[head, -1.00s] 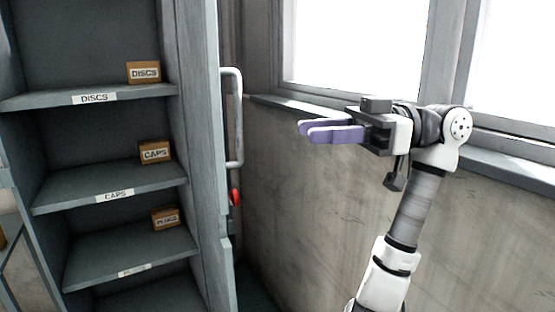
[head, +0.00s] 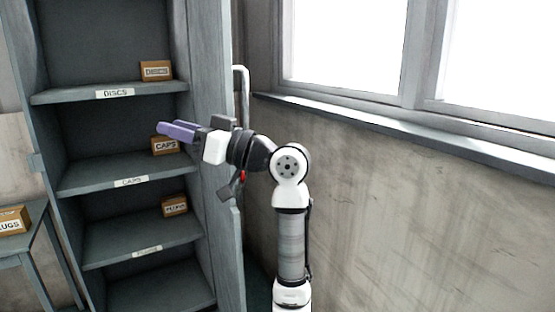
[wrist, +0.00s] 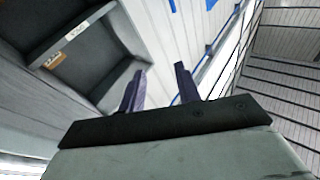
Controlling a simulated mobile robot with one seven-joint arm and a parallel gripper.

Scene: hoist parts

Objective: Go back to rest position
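My gripper (head: 178,131) has purple fingers and points left in the head view, in front of the open cabinet as seen from there. In the wrist view the two fingers (wrist: 160,88) stand apart with nothing between them, so it is open and empty. My arm rises from the bottom of the head view and bends left at the white joint. No object is held.
The grey cabinet (head: 115,188) has shelves labelled DISCS and CAPS, with a box (head: 157,71) and others on them. Its door (head: 228,200) stands open. A table (head: 37,237) with a PLUGS box (head: 12,220) is at the left. A wall and window are at the right.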

